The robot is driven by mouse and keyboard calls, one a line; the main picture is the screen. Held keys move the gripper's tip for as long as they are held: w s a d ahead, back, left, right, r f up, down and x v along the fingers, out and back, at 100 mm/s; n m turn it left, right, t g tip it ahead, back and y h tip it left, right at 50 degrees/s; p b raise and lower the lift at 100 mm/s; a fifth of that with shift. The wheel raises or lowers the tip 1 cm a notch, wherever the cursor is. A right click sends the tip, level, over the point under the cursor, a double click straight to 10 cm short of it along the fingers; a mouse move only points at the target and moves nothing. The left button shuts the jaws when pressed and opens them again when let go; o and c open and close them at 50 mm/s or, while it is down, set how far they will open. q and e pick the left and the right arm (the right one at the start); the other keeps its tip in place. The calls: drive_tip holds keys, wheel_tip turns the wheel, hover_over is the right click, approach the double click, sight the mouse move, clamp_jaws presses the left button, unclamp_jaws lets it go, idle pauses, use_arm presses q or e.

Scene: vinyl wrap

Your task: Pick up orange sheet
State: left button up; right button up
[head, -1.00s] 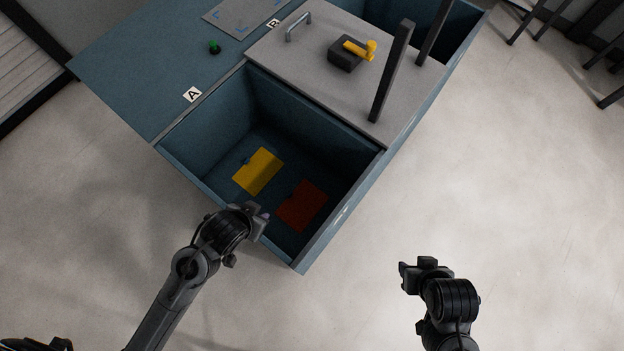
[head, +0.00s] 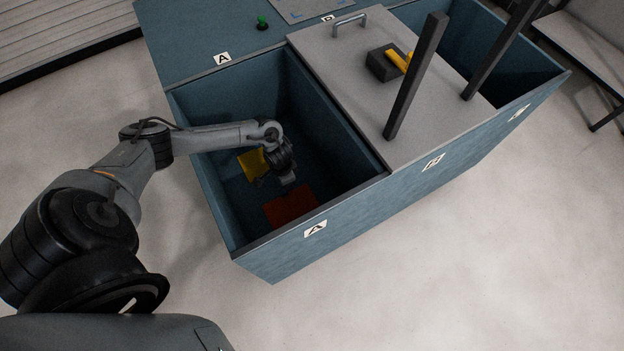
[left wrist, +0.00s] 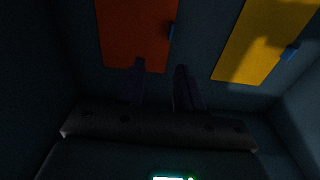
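The orange sheet (head: 288,209) lies flat on the floor of the open bin, near its front wall, looking red-orange. In the left wrist view the orange sheet (left wrist: 135,35) has a small blue tab (left wrist: 172,30) on its right edge. My left gripper (head: 288,181) is down inside the bin, seen over the far edge of the orange sheet. In the left wrist view its fingers (left wrist: 160,72) are apart with nothing between them. The exact gap to the sheet is hard to judge. My right gripper is out of view.
A yellow sheet (head: 250,165) with its own blue tab (left wrist: 289,54) lies beside the orange one, partly hidden by my left arm. The blue bin walls (head: 205,205) surround the gripper. A grey lid (head: 345,90) with dark posts (head: 415,78) adjoins the bin on the right.

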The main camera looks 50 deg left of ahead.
sight(292, 205)
use_arm(q)
drive_tip(key=shift+n, duration=0.3)
drive_tip(key=f+b, duration=0.1)
drive_tip(key=f, duration=0.1)
drive_tip(key=a+f+b, duration=0.1)
drive_tip(key=f, duration=0.1)
drive_tip(key=a+f+b, duration=0.1)
drive_tip(key=f, duration=0.1)
drive_tip(key=shift+s+f, duration=0.15)
drive_tip(key=f+b, duration=0.2)
drive_tip(key=f, duration=0.1)
drive_tip(key=f+b, duration=0.1)
drive_tip(key=f, duration=0.1)
drive_tip(key=shift+s+d, duration=0.1)
drive_tip(key=shift+s, duration=0.15)
drive_tip(key=shift+r, duration=0.1)
drive_tip(key=shift+c, duration=0.3)
clamp_jaws()
